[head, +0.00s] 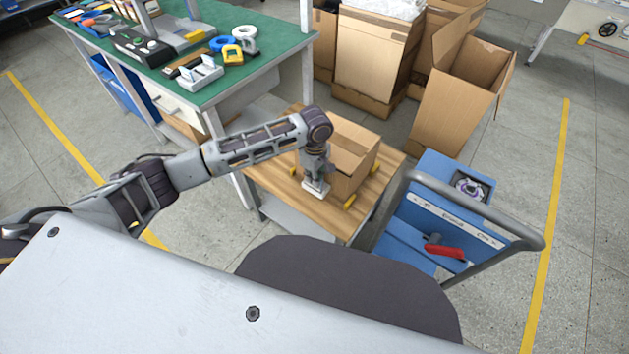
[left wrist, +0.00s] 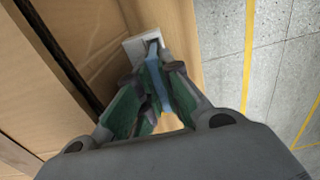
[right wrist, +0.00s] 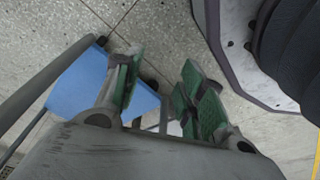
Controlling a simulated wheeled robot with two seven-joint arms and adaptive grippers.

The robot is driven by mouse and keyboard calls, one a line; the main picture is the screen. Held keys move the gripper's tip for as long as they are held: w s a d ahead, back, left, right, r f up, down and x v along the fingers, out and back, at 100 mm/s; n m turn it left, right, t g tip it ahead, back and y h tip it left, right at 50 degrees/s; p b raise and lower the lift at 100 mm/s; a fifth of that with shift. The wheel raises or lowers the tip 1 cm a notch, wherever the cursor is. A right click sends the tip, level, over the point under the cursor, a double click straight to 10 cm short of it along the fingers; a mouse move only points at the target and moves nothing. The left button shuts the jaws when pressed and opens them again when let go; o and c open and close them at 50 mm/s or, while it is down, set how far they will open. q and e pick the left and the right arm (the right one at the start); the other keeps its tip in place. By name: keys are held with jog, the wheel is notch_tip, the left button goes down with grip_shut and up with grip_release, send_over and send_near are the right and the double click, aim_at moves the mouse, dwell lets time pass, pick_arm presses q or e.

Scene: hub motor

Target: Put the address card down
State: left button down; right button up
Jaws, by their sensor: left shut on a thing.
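A bluish strip runs between the fingers. I cannot tell whether the card touches the table. My right gripper (right wrist: 162,95) is open and empty in the right wrist view; the head view does not show it.
A blue cart (head: 415,215) with a grey handle, a round motor part (head: 468,187) and a red-handled tool (head: 443,250) is at right. A green workbench (head: 277,50) is behind.

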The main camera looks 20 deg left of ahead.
pick_arm(q)
jog(key=shift+f, duration=0.95)
pick_arm(e)
jog(key=shift+w+a+r, duration=0.3)
jog(key=shift+w+r, duration=0.05)
jog(key=shift+r, duration=0.35)
pick_arm(q)
jog(key=shift+f, duration=0.1)
pick_arm(e)
jog(key=shift+f, duration=0.2)
pick_arm(q)
jog(key=c, duration=1.6)
grip_release()
pick_arm(e)
jog(key=shift+d+f, duration=0.1)
jog(key=shift+f, duration=0.1)
jog(key=shift+r, duration=0.15)
